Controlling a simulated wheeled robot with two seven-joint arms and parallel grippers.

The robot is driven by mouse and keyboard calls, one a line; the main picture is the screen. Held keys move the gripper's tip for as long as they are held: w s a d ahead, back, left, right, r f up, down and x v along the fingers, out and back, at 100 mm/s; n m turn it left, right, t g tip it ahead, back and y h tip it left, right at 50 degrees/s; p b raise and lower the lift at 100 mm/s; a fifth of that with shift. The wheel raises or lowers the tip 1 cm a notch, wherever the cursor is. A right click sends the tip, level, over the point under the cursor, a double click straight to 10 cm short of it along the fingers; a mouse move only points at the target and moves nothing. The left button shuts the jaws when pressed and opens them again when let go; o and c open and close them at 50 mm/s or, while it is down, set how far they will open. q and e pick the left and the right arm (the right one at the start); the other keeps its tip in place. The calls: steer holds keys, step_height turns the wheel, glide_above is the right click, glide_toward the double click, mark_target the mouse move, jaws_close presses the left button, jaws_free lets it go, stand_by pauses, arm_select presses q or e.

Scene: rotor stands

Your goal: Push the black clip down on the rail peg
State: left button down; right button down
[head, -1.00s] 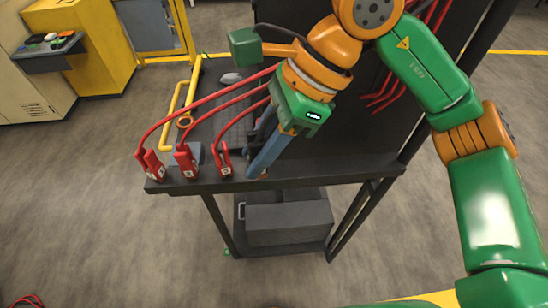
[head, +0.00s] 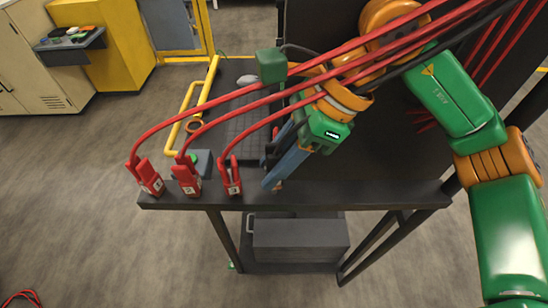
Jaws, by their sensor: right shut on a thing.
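My right gripper (head: 273,183) comes down from the upper right to the front rail (head: 335,195), just right of the rightmost red clip. Its blue-grey fingers are shut on a dark piece that looks like the black clip (head: 279,145). Most of this piece is hidden by the near finger, and a black cable runs off to the upper right. The rail peg is hidden at the fingertips, so I cannot tell how far down the clip sits. Three red clips with white labels, left (head: 150,178), middle (head: 187,178) and right (head: 232,178), stand along the rail. My left gripper is out of view.
Red cables (head: 330,75) arch from the clips across my right arm. A dark panel stands behind the gripper. A yellow tubular handle (head: 192,105) lies behind the clips. A grey box (head: 300,240) sits on the lower shelf. The rail's right part is bare.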

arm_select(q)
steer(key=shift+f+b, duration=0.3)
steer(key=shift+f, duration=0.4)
arm_select(e)
steer(key=shift+f, duration=0.75)
arm_select(q)
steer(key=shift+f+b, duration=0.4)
steer(key=shift+b, duration=0.05)
arm_select(e)
steer(key=shift+f, duration=0.45)
steer(key=c, duration=0.5)
jaws_free()
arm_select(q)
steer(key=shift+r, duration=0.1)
arm_select(e)
steer(key=shift+r, duration=0.15)
